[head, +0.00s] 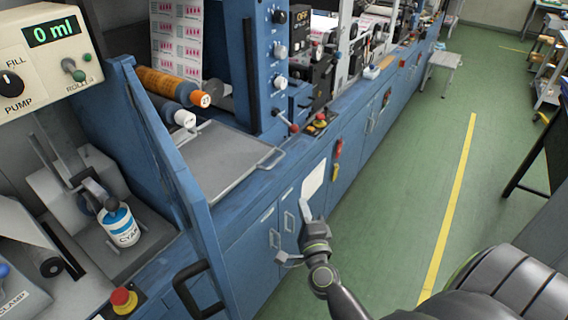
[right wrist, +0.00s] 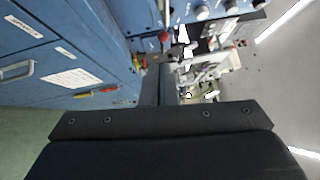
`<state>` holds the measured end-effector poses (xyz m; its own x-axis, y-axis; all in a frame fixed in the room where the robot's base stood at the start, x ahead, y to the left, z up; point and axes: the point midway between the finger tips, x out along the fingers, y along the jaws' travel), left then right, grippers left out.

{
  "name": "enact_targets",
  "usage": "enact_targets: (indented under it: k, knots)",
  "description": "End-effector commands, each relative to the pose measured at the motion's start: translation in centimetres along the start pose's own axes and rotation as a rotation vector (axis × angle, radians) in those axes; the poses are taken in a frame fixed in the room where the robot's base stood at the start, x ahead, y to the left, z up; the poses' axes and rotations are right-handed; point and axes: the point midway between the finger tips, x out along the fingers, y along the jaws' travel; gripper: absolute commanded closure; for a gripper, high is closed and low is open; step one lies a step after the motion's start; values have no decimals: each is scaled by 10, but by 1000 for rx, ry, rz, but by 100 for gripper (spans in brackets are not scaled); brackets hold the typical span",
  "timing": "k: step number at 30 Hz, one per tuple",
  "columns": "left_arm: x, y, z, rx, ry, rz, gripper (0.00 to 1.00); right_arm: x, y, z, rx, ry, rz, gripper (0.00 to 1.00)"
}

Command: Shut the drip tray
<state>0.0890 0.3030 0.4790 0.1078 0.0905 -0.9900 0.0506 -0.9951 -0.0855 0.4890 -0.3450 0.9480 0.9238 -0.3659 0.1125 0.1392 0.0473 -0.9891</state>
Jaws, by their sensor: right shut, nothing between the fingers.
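The drip tray (head: 225,163) looks to be the flat grey metal tray under the rollers in the head view. Its bar handle (head: 272,160) faces right and reaches the front edge of the blue machine. How far the tray stands out is hard to tell. My right gripper (head: 305,210) is shut and empty, in front of the blue cabinet doors, lower and to the right of the handle and apart from it in the picture. In the right wrist view its dark fingers (right wrist: 164,86) point toward the machine front. My left gripper is not in view.
Blue cabinet doors (head: 262,240) with silver handles line the machine's front. A black handle (head: 195,285) sticks out at lower left. Green floor (head: 400,180) is free to the right.

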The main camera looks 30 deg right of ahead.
Motion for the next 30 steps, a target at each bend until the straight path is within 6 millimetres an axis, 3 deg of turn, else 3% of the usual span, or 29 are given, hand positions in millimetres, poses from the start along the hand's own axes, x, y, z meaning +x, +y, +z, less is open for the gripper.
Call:
enact_targets:
  k: [2, 7, 19, 24, 30]
  knots:
    - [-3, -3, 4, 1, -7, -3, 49, 4, -10, 0, 31, 6, -14, 100]
    - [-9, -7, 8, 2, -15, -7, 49, 24, -13, 0, 37, 6, -17, 100]
    - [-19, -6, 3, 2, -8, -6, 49, 105, -13, 0, 33, 7, -16, 100]
    - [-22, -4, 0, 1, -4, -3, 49, 121, -13, 18, 35, 7, -15, 100]
    - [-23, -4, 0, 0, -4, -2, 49, 129, -12, 27, 34, 8, -13, 100]
